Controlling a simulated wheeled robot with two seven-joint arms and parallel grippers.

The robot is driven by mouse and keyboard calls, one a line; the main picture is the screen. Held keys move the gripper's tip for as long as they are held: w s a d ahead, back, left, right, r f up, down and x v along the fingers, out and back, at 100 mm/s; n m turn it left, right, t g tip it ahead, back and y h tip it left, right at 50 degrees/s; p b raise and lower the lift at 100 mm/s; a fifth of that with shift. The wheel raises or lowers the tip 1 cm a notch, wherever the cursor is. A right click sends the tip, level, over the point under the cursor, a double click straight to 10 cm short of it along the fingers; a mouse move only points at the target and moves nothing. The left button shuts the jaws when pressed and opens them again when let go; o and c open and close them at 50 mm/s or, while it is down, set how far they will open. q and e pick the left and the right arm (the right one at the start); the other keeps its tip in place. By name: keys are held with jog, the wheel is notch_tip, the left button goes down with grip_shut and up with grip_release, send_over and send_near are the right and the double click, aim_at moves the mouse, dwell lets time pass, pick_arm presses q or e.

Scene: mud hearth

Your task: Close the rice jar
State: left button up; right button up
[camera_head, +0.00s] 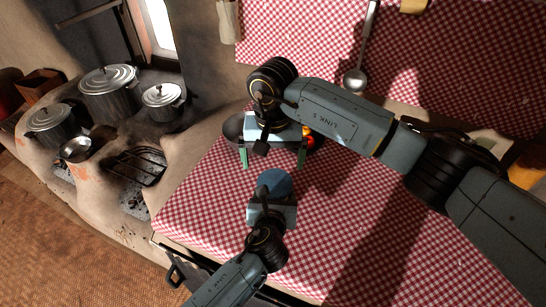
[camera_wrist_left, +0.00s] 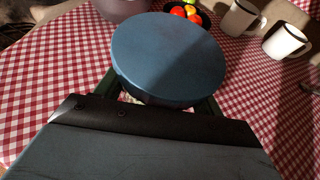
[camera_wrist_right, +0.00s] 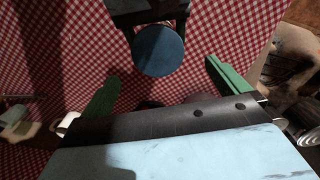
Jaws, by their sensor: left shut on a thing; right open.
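A round, flat blue top (camera_head: 274,183) shows on the rice jar at the near middle of the table. It also shows large in the left wrist view (camera_wrist_left: 168,55) and at the top of the right wrist view (camera_wrist_right: 158,52). My left gripper (camera_head: 271,204) is shut on the jar, its green fingers reaching under the blue top from both sides. The jar's body is mostly hidden beneath the top, so I cannot tell how the top sits on it. My right gripper (camera_head: 272,160) is open and empty, just beyond the blue top, with its green fingers wide apart.
A dark bowl with red and yellow fruit (camera_head: 308,134) is behind my right gripper. Two white mugs (camera_wrist_left: 240,17) (camera_wrist_left: 285,40) stand beyond the jar. Several metal pots (camera_head: 108,90) stand on the mud hearth at left. A ladle (camera_head: 356,78) hangs behind. Checked cloth (camera_head: 205,200) left of the jar is clear.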

aim_at(272, 182)
jog(key=shift+f, duration=4)
jog(key=c, duration=1.1)
jog(key=shift+a+r+m, duration=0.1)
jog(key=shift+a+m, duration=0.1)
jog(key=shift+m, duration=1.4)
jog(key=o, duration=0.9)
jog(key=shift+c, duration=0.2)
jog(key=shift+o, duration=1.2)
jog(key=shift+d, duration=0.1)
